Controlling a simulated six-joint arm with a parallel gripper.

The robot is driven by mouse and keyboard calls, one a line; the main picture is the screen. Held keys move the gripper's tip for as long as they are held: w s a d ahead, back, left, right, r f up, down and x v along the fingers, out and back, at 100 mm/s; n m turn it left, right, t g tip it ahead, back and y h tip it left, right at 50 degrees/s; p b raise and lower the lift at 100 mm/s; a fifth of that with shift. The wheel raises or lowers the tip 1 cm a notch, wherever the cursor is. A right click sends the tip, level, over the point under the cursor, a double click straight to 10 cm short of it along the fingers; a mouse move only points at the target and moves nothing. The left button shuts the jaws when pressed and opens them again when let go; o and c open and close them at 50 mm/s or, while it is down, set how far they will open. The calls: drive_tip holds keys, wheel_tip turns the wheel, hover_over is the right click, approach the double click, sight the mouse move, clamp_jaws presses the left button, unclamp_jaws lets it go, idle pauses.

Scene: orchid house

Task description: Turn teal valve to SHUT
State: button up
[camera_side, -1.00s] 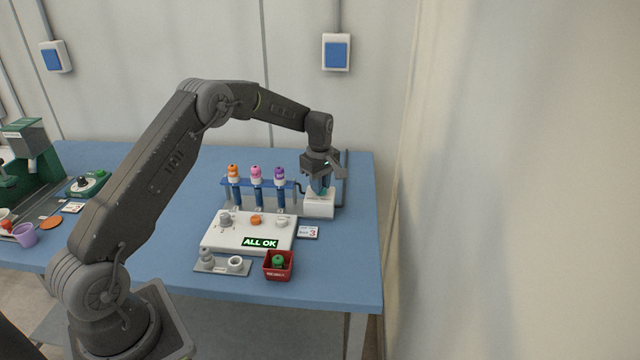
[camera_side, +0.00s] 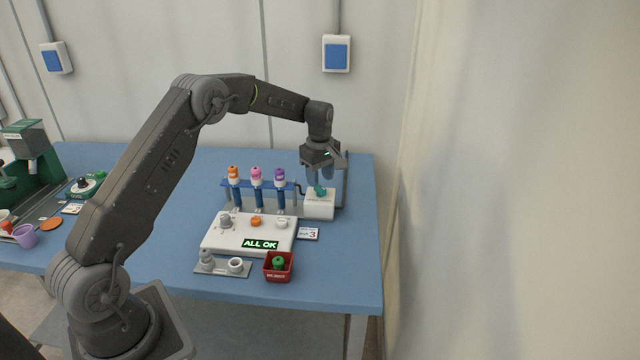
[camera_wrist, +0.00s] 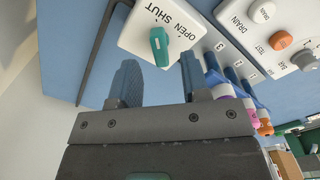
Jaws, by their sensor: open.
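The teal valve handle (camera_wrist: 159,46) sits on top of a white valve box (camera_wrist: 134,36), which has OPEN and SHUT printed beside the handle. In the wrist view the handle's long side runs nearly up and down the picture; I cannot tell for sure which word it lines up with. In the side view the teal handle (camera_side: 320,191) shows on the white box (camera_side: 319,208) at the right of the table. My gripper (camera_wrist: 158,76) is open and empty, its two fingers apart from the handle. In the side view my gripper (camera_side: 321,180) is above the box.
A rack with orange, pink and purple-topped tubes (camera_side: 257,184) stands just left of the box. A white panel (camera_side: 230,238) reading ALL OK is in front, with a red bin (camera_side: 279,268) and a small card (camera_side: 308,233) nearby. The table's right edge is close.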

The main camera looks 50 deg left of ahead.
sight(320, 186)
wheel_tip(320, 186, up, 11)
idle(0.3)
drive_tip(key=s+d+r+m+t, duration=0.3)
drive_tip(key=s+d+r+m, duration=0.5)
drive_tip(key=s+d+r, duration=0.4)
drive_tip(key=s+d+f+m+t, duration=0.1)
drive_tip(key=s+d+m, duration=0.1)
drive_tip(key=s, duration=0.5)
drive_tip(key=s+d+f+m, duration=0.2)
drive_tip(key=s+m, duration=0.2)
drive_tip(key=s, duration=0.3)
drive_tip(key=s+d+f+m+t, duration=0.1)
drive_tip(key=s+d+f+m, duration=0.1)
drive_tip(key=s, duration=0.6)
drive_tip(key=shift+d+f+m+t, duration=0.25)
drive_tip(key=shift+d+m, duration=0.25)
drive_tip(key=shift+m, duration=0.6)
